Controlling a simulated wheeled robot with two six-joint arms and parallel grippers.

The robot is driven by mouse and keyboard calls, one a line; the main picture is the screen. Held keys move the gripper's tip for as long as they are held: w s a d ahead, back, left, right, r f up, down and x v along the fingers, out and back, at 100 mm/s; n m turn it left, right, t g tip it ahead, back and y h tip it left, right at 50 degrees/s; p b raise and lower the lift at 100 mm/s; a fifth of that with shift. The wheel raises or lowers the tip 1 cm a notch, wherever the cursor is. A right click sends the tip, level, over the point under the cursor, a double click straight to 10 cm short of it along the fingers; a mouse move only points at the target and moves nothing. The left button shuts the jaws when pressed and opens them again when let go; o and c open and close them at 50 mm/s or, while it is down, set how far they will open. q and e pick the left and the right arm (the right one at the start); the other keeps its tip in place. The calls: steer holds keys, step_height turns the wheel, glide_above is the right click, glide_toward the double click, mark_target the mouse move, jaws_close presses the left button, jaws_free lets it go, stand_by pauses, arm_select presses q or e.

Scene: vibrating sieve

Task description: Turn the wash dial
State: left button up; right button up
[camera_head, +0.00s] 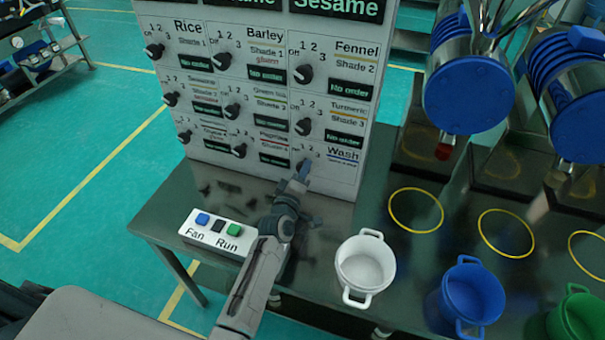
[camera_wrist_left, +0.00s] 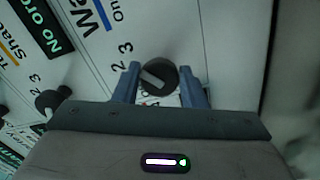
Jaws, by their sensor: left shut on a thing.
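The wash dial (camera_wrist_left: 158,77) is a black round knob with a pale pointer bar, beside the Wash label (camera_head: 343,153) at the lower right of the white panel. My left gripper (camera_wrist_left: 160,88) has one finger on each side of the dial and is shut on it. In the head view my left gripper (camera_head: 301,175) reaches up to the panel and largely hides the dial. My right gripper does not show in either view.
Other black dials (camera_head: 303,126) sit on the panel close by. A Fan and Run button box (camera_head: 215,232) lies on the dark table. White (camera_head: 365,265), blue (camera_head: 470,297) and green (camera_head: 577,315) pots stand at the right, below blue-ended sieve drums (camera_head: 468,95).

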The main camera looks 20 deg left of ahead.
arm_select(q)
steer(key=shift+f+m, duration=0.15)
steer(key=shift+m, duration=0.65)
steer(key=o, duration=1)
steer(key=shift+c, duration=0.2)
steer(key=shift+s, duration=0.15)
steer(key=s+b, duration=0.3)
steer(key=s, duration=0.7)
steer(key=shift+s+a, duration=0.15)
steer(key=shift+s, duration=0.15)
